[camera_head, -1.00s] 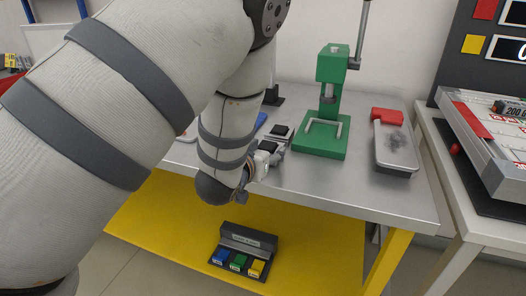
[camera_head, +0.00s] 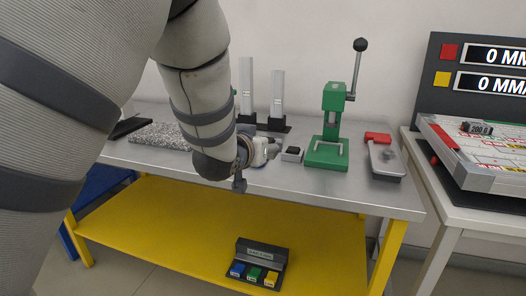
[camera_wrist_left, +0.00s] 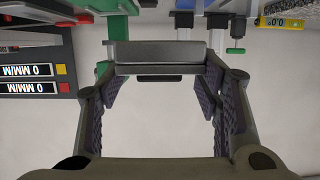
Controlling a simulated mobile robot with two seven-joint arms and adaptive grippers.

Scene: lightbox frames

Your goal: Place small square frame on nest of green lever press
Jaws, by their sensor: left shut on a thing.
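The green lever press (camera_head: 331,118) stands on the steel table, with its lever and black knob raised. Its nest, a pale U-shaped rim (camera_head: 327,147), lies on the green base and looks empty. My left gripper (camera_head: 276,149) is just left of the press. It is shut on a small grey piece with a black part (camera_head: 291,157), which I take for the small square frame. In the left wrist view the grey piece (camera_wrist_left: 160,50) spans the tips of the left gripper (camera_wrist_left: 161,70). Its far side is hidden there. My right gripper is not in view.
A grey tray with a red part (camera_head: 386,159) lies right of the press. Two grey posts (camera_head: 277,95) stand behind my gripper. A speckled slab (camera_head: 161,135) lies at left. A yellow shelf (camera_head: 200,222) below holds a box with coloured blocks (camera_head: 256,265).

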